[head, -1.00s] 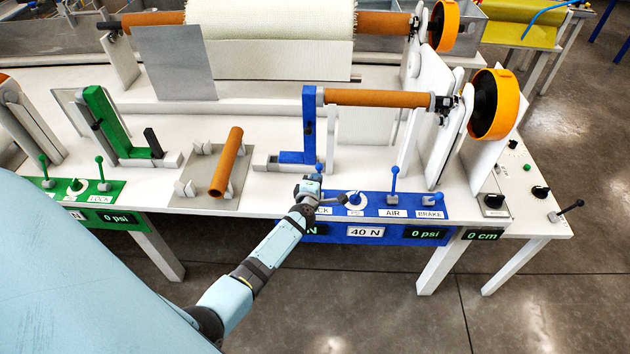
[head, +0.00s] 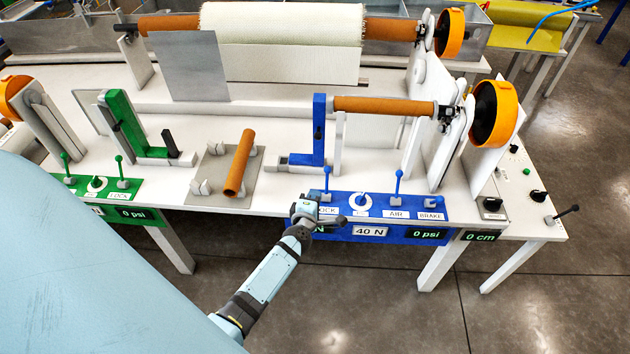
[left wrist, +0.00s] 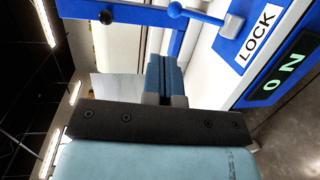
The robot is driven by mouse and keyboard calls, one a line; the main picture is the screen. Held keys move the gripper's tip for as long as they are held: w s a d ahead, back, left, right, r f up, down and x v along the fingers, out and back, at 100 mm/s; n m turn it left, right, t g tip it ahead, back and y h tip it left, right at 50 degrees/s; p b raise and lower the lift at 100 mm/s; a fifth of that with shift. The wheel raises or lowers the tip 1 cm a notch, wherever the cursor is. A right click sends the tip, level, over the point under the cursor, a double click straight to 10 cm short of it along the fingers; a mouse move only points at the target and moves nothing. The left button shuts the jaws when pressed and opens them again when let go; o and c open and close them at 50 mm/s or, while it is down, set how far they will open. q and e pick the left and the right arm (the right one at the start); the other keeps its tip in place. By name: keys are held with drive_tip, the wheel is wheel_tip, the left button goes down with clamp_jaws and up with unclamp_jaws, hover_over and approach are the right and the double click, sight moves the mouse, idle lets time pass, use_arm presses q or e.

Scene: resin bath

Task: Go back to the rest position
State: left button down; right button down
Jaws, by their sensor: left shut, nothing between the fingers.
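My left gripper (head: 338,221) is in front of the blue control panel (head: 376,206), close to its left end. Its fingers are shut with nothing between them, and they also show shut in the left wrist view (left wrist: 165,78). The blue lock lever (head: 327,184) stands just behind the gripper and looks apart from it. My right gripper is not in view.
The white table (head: 285,205) fills the middle. On it are a blue bracket (head: 319,130), an orange-brown roller (head: 385,105), a loose tube (head: 239,162) on a grey plate and a green bracket (head: 122,125). Open floor (head: 350,310) lies in front of the table.

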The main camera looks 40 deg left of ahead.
use_arm(q)
drive_tip(key=shift+s, duration=0.1)
drive_tip(key=s+d+m+g+h, duration=0.1)
drive_tip(key=s+d+m+h, duration=0.1)
drive_tip(key=s+d+m, duration=0.3)
drive_tip(key=s+d+m+g+h, duration=0.2)
drive_tip(key=s+d+m, duration=0.3)
drive_tip(key=s+m, duration=0.6)
drive_tip(key=s+d+r+m+g+h, duration=0.1)
drive_tip(key=s+d+m+h, duration=0.3)
drive_tip(key=s+d+m, duration=0.2)
drive_tip(key=s+m, duration=0.2)
drive_tip(key=shift+s+m, duration=0.3)
drive_tip(key=shift+m, duration=0.1)
drive_tip(key=shift+w, duration=0.1)
